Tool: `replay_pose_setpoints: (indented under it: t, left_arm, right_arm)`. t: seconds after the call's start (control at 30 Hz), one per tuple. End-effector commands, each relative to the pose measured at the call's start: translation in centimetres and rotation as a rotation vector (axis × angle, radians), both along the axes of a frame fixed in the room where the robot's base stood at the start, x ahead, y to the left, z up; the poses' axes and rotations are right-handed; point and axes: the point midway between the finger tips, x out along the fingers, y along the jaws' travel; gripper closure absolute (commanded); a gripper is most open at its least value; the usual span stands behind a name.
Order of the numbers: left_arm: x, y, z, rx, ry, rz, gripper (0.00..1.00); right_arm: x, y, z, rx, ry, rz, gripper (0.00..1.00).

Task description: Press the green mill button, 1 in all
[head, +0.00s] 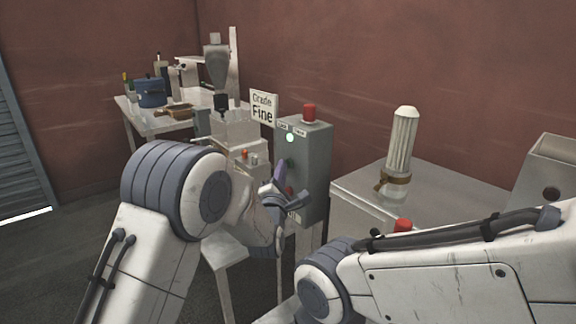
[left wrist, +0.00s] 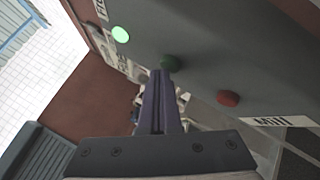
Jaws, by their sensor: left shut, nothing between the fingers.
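A grey control box (head: 313,170) stands in the middle of the head view. In the left wrist view its face shows a bright green lamp (left wrist: 121,35), a dark green button (left wrist: 171,62), a red button (left wrist: 228,98) and a label reading MILL (left wrist: 270,120). My left gripper (head: 279,176) is shut and empty, with its purple fingers in front of the box face. In the left wrist view its fingertips (left wrist: 160,75) reach the lower edge of the dark green button; I cannot tell whether they touch it. My right gripper is out of view; only the right arm shows.
A red beacon (head: 309,112) tops the box. A sign reading Grade Fine (head: 263,107) stands behind it. To the right, a grey cabinet (head: 440,180) carries a ribbed white cylinder (head: 402,142). A table (head: 135,112) with a blue container (head: 149,92) is at the back left.

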Motion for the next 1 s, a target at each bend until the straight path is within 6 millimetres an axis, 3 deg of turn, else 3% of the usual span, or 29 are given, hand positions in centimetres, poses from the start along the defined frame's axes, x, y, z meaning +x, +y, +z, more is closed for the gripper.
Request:
replay_pose_setpoints:
  t: [0.63,1.0]
  left_arm:
    - [-1.0,1.5,-0.1,0.000,-0.001,0.001,1.00]
    - [-2.9,4.4,-0.2,0.000,-0.001,0.002,1.00]
  right_arm:
    - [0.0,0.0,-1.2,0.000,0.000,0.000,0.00]
    - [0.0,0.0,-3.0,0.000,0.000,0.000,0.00]
